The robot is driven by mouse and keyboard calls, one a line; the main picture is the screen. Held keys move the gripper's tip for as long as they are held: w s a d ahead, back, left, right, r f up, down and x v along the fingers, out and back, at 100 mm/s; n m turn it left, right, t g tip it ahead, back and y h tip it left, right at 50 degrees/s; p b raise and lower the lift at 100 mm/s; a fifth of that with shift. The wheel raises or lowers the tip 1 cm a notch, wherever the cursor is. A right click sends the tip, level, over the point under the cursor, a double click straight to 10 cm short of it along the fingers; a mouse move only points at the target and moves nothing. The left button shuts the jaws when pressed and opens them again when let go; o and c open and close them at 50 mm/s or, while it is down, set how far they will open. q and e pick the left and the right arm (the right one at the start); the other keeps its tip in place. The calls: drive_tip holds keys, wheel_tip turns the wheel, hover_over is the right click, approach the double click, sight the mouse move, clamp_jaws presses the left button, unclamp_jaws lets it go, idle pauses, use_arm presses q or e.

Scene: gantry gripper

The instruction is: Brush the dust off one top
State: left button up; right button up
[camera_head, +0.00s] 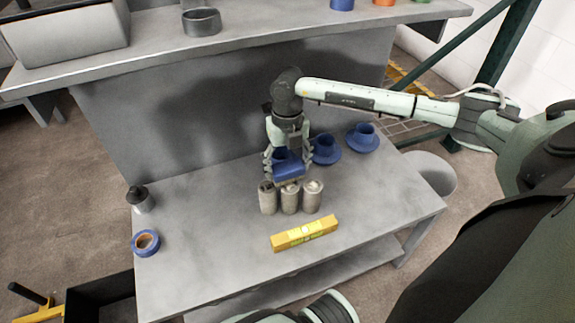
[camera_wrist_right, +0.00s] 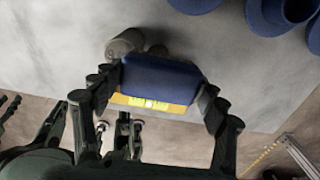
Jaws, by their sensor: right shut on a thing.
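My right gripper (camera_head: 287,168) points down over the bench and is shut on a blue block-shaped brush (camera_head: 289,173). In the wrist view the brush (camera_wrist_right: 160,80) lies between the fingers of the right gripper (camera_wrist_right: 158,95). Three grey cylinders stand in a row just in front of it in the head view: left (camera_head: 267,199), middle (camera_head: 290,199) and right (camera_head: 313,198). Their tops look pale and uneven; dust cannot be told clearly. In the wrist view one cylinder (camera_wrist_right: 124,44) shows beside the brush; others are partly hidden. Contact between brush and tops cannot be told. My left gripper is not seen.
A yellow level (camera_head: 304,233) lies in front of the cylinders. Blue cup-shaped pieces (camera_head: 326,150) (camera_head: 362,138) stand behind, to the right. A blue tape roll (camera_head: 146,243) and a dark-topped jar (camera_head: 139,199) are at the left. The bench (camera_head: 215,240) is clear between them.

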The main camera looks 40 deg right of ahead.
drive_tip(key=shift+f+b, duration=0.45)
drive_tip(key=shift+f, duration=0.3)
drive_tip(key=shift+s+a+r+p, duration=0.15)
drive_tip(key=shift+s+p, duration=0.3)
drive_tip(key=shift+s, duration=0.3)
drive_tip(key=shift+s+a+p, duration=0.25)
drive_tip(key=shift+s+p, duration=0.1)
drive_tip(key=shift+s, duration=0.8)
drive_tip(key=shift+a+f, duration=0.1)
drive_tip(key=shift+f, duration=0.15)
drive_tip(key=shift+w+d+f+b, duration=0.1)
drive_tip(key=shift+w+d+b, duration=0.1)
drive_tip(key=shift+w+b, duration=0.45)
drive_tip(key=shift+w+d+f+b, duration=0.15)
drive_tip(key=shift+w+b, duration=0.25)
drive_tip(key=shift+w, duration=0.35)
drive_tip(key=shift+w+d+r, duration=0.1)
drive_tip(key=shift+w+d, duration=0.05)
drive_tip(key=shift+w, duration=0.35)
drive_tip(key=shift+c, duration=0.5)
